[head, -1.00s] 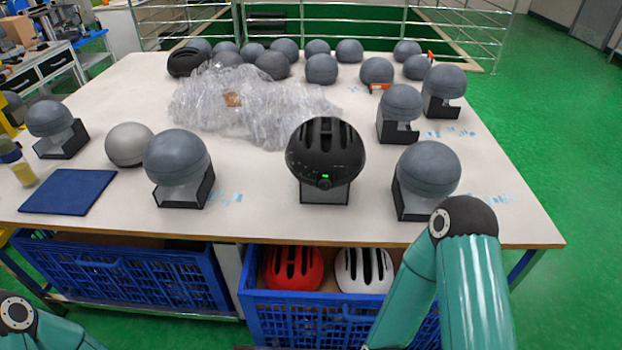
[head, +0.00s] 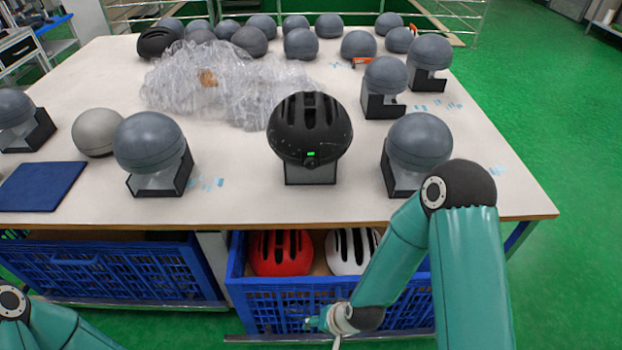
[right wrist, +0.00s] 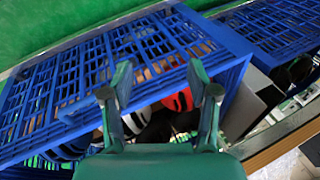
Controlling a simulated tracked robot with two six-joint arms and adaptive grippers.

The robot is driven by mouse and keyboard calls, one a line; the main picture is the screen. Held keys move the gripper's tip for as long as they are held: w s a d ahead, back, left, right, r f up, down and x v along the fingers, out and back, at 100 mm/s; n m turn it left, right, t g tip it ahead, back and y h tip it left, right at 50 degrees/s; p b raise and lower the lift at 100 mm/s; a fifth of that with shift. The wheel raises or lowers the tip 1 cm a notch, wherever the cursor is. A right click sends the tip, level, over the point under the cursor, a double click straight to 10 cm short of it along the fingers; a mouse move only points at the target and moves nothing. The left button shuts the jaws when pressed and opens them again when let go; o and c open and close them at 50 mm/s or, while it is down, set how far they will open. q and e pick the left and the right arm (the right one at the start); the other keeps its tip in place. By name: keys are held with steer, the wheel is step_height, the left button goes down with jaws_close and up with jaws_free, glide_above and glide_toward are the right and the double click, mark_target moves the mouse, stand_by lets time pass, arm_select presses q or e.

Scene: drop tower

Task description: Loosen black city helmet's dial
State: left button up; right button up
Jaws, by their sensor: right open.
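The black city helmet (head: 296,111) sits on a small black stand near the table's front edge in the head view. Its dial (head: 311,160), with a small green mark beside it, faces me. My right gripper (head: 316,322) is low in front of the blue crate under the table, well below and apart from the helmet. In the right wrist view the right gripper (right wrist: 161,88) is open with nothing between its fingers, facing the crate. My left arm shows only at the lower left; its gripper is out of view.
Grey headforms on stands (head: 149,142) and (head: 419,142) flank the helmet. Clear plastic wrap (head: 225,85) lies behind it. A blue crate (head: 262,295) holds a red helmet (head: 281,255) and a white helmet (head: 350,250). The tabletop (head: 240,170) around the helmet's stand is mostly clear.

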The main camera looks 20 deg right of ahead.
mark_target(311, 166)
steer(key=w+a+r+m+t+h+b, duration=0.1)
steer(key=w+r+m+t+b, duration=0.3)
steer(key=w+m+b, duration=0.4)
steer(key=w+a+r+m+t+h+b, duration=0.1)
steer(key=w+r+m+t+b, duration=0.35)
steer(key=w, duration=0.45)
steer(key=s+d+r+m+t+h+b, duration=0.2)
steer(key=s+r+m+t+h+b, duration=0.1)
steer(key=r+m+b, duration=0.75)
steer(key=s+d+r+m+t+h+b, duration=0.25)
steer(key=r+m+b, duration=0.4)
steer(key=m, duration=0.65)
arm_select(q)
step_height(311, 166, down, 31)
steer(key=shift+p, duration=0.45)
arm_select(e)
steer(key=shift+h, duration=0.25)
steer(key=x, duration=1)
steer(key=a+x, duration=0.1)
steer(key=x, duration=0.5)
steer(key=shift+r, duration=0.4)
arm_select(q)
steer(key=shift+r, duration=0.1)
arm_select(e)
steer(key=shift+c, duration=0.4)
jaws_close()
